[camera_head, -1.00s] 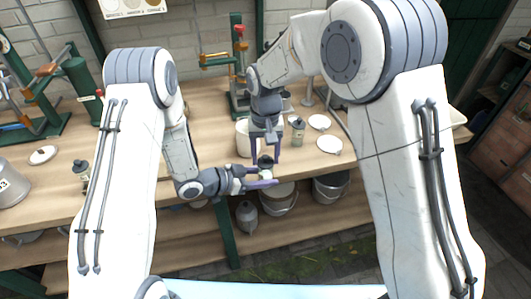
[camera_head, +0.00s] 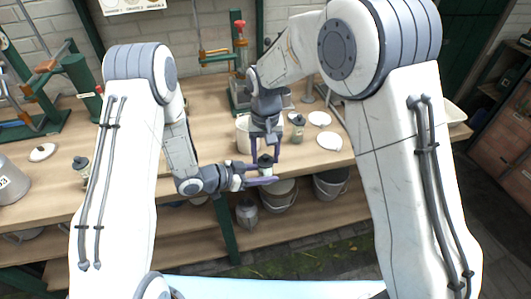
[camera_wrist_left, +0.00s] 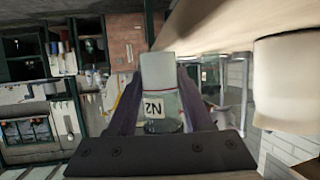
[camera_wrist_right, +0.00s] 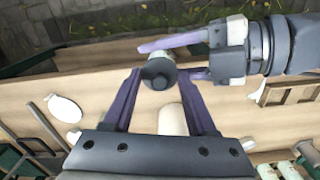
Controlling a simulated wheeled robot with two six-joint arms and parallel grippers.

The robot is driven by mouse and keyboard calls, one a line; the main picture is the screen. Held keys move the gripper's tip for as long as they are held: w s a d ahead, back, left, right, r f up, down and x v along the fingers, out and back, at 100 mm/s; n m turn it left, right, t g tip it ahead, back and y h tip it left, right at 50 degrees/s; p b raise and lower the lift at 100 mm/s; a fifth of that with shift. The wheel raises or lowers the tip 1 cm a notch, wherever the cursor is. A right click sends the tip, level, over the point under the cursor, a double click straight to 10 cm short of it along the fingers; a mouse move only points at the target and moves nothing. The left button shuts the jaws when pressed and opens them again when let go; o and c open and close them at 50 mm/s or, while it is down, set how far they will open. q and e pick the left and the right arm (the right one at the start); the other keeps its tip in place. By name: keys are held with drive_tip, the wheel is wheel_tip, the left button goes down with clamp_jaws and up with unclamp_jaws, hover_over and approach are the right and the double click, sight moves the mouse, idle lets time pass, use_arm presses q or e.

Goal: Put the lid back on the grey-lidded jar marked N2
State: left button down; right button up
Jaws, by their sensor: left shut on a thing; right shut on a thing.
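The glass jar marked N2 (camera_wrist_left: 160,106) holds white contents up to a red line; it appears upside down in the left wrist view. My left gripper (camera_head: 265,174) is shut on it, in front of the bench edge. My right gripper (camera_head: 264,161) comes from above and is shut on a dark grey lid with a knob (camera_wrist_right: 158,73). In the head view the lid (camera_head: 265,159) is right over the jar's mouth. I cannot tell whether it touches or sits on the rim.
A white pot (camera_head: 243,137) stands on the bench behind the grippers. Another grey-lidded jar (camera_head: 298,122) and white round lids (camera_head: 329,141) are to its right. A further jar (camera_head: 81,166) is at left. Buckets (camera_head: 279,193) stand on the shelf below.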

drive_tip(key=o, duration=1.4)
drive_tip(key=shift+f, duration=0.1)
wheel_tip(320, 180, up, 12)
drive_tip(key=shift+r, duration=0.1)
drive_tip(key=s+d+f+n, duration=0.1)
drive_tip(key=s+d+n, duration=0.1)
drive_tip(key=s, duration=0.7)
drive_tip(key=s+d+f+n, duration=0.1)
drive_tip(key=s+d+n, duration=0.1)
drive_tip(key=s, duration=0.6)
drive_tip(key=s+d+f+n+y, duration=0.1)
drive_tip(key=s+d+f+n, duration=0.1)
drive_tip(key=s, duration=0.7)
drive_tip(key=shift+s+d, duration=0.2)
drive_tip(key=shift+s, duration=0.1)
